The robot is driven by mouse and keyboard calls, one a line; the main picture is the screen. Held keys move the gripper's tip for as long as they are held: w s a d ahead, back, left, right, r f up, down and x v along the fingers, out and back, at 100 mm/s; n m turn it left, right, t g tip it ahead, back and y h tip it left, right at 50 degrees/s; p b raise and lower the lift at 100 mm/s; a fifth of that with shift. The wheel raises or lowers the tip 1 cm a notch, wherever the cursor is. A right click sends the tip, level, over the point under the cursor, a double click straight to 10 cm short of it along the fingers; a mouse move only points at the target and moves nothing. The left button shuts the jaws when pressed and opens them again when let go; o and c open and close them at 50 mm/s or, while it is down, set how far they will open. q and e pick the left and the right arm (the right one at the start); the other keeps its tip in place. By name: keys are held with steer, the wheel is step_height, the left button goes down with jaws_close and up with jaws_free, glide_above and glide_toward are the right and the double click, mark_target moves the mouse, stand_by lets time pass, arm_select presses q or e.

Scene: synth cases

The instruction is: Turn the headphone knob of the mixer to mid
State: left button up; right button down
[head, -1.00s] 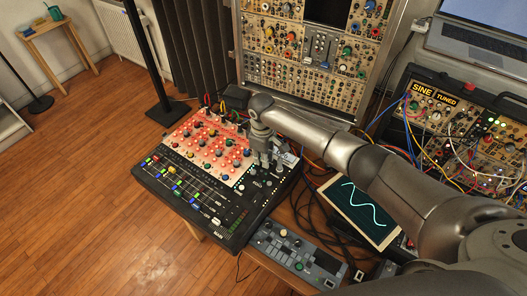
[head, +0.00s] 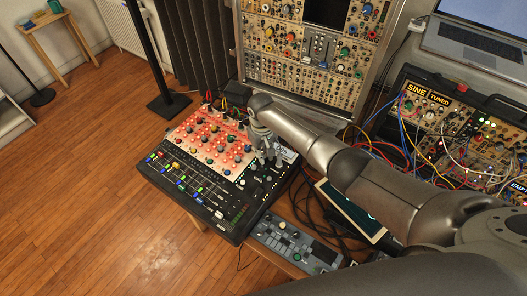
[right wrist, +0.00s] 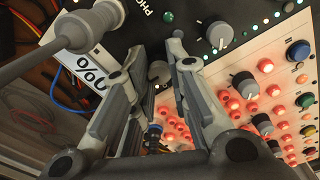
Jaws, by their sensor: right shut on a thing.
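The mixer (head: 250,203) is a black desk with a red-lit panel of coloured knobs and a row of faders, lying at the table's left end. My right gripper (head: 268,158) reaches down onto the mixer's right part. In the right wrist view my right gripper (right wrist: 160,70) has its two fingers on either side of a small grey headphone knob (right wrist: 159,73), shut on it. The letters "PHO" show on the dark panel nearby; the fingers hide the rest. The knob's pointer cannot be made out. My left gripper is out of view.
Another grey knob (right wrist: 219,34) with a white mark stands close beside the right finger. A tilted screen (head: 348,212) and patch cables lie under my arm. Modular racks (head: 300,70) stand behind.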

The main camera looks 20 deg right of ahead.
stand_by(0.3)
steer(key=c, duration=1.3)
jaws_free()
steer(key=shift+c, duration=0.2)
step_height(320, 180, up, 12)
steer(key=shift+a, duration=0.2)
